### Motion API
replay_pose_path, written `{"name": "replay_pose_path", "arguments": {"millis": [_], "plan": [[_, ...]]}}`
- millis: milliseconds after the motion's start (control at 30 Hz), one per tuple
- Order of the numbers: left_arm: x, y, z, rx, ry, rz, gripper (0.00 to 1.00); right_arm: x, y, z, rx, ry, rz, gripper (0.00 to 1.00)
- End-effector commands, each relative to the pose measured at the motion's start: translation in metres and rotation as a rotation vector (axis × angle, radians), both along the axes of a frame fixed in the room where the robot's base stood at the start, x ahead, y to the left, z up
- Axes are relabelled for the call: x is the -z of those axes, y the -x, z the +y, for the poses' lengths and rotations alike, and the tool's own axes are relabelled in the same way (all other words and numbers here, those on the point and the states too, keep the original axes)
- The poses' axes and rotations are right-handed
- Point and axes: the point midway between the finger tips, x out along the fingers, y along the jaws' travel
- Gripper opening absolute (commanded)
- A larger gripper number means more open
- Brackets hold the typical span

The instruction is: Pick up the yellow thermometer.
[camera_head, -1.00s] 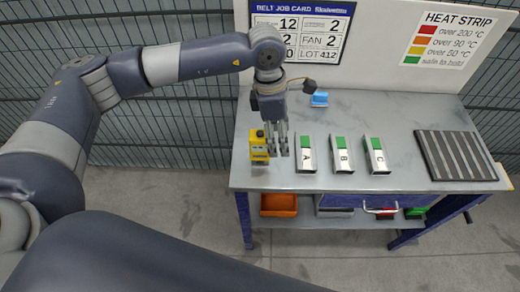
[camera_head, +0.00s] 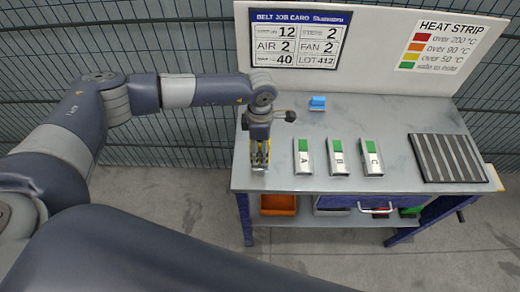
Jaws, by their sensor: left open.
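The yellow thermometer (camera_head: 259,153) stands near the front left corner of the grey table. My left gripper (camera_head: 259,163) is directly over it, pointing down, with its fingers in front of or around the thermometer. The fingers and wrist hide most of it, and only bits of yellow show between and beside the fingers. The gripper is open. I cannot tell whether the fingers touch the thermometer. My right gripper is not in view.
Three blocks marked A (camera_head: 303,157), B (camera_head: 338,157) and C (camera_head: 371,157) stand to the right, each with a green patch. A blue object (camera_head: 317,103) lies behind them. A dark ribbed rack (camera_head: 447,158) is at the right. An upright board (camera_head: 378,45) closes the back.

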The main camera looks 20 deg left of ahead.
Motion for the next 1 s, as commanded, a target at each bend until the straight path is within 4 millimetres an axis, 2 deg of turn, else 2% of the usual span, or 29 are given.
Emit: {"name": "replay_pose_path", "arguments": {"millis": [133, 333, 367, 533, 567, 1000], "plan": [[0.0109, 0.001, -0.0004, 0.0, 0.001, 0.002, 0.61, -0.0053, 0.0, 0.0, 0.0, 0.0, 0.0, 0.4], [0.0125, 0.0008, -0.0003, 0.001, 0.0, 0.001, 0.61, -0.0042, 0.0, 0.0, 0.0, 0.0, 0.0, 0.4], [0.0125, 0.0008, -0.0003, 0.001, 0.0, 0.001, 0.56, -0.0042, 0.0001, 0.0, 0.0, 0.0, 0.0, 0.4], [0.0122, 0.0008, -0.0002, 0.0, 0.0, 0.001, 0.18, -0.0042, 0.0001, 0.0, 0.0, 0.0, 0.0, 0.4], [0.0122, 0.0008, -0.0002, 0.0, 0.0, 0.001, 0.13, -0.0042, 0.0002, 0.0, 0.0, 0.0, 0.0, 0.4], [0.0081, -0.0005, -0.0002, 0.0, 0.001, -0.001, 0.13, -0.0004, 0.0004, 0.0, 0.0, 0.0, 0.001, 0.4]]}}
